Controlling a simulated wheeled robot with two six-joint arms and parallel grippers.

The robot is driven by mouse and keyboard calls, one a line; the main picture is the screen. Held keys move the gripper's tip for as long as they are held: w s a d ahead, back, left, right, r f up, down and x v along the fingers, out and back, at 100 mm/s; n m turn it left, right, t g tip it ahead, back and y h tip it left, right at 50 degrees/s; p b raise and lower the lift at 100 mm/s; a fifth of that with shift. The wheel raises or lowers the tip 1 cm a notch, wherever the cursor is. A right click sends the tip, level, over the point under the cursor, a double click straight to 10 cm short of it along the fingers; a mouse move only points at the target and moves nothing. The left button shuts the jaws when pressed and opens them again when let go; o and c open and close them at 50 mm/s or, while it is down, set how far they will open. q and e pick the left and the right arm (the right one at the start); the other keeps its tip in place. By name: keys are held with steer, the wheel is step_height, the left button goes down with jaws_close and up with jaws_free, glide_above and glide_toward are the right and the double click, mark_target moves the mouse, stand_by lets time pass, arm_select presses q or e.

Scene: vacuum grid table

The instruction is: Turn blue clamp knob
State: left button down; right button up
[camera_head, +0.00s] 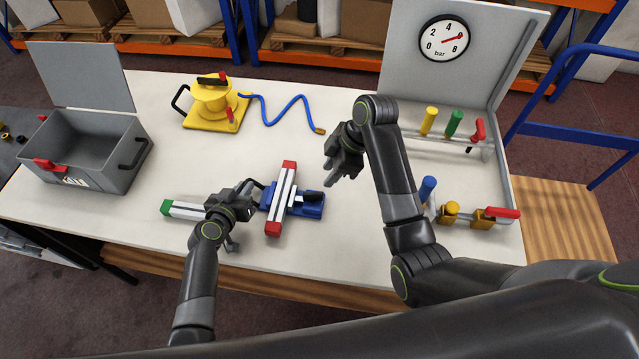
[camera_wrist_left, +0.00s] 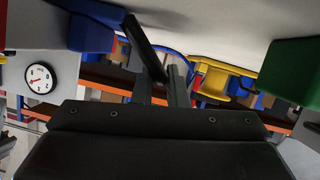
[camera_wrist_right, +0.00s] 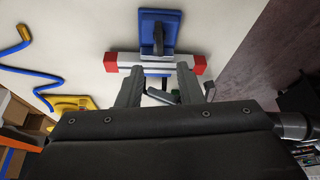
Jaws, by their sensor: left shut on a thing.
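The clamp's blue body (camera_wrist_left: 90,34) shows upper left in the left wrist view. The gripper hides part of the contact in the head view. My right gripper (camera_head: 335,168) is open and empty above the table, right of the clamp; its spread fingers (camera_wrist_right: 158,85) show in the right wrist view.
A white bar with a green end (camera_head: 182,209) runs beneath my left gripper. A grey open case (camera_head: 90,150) stands left, a yellow device (camera_head: 212,105) with blue hose (camera_head: 290,115) at the back. The gauge panel (camera_head: 450,60) and fixtures stand right. The front table strip is clear.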

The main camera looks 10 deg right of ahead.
mark_target(314, 194)
steer(key=x, duration=0.9)
steer(key=shift+a+f, duration=0.1)
steer(key=shift+f, duration=0.25)
jaws_close()
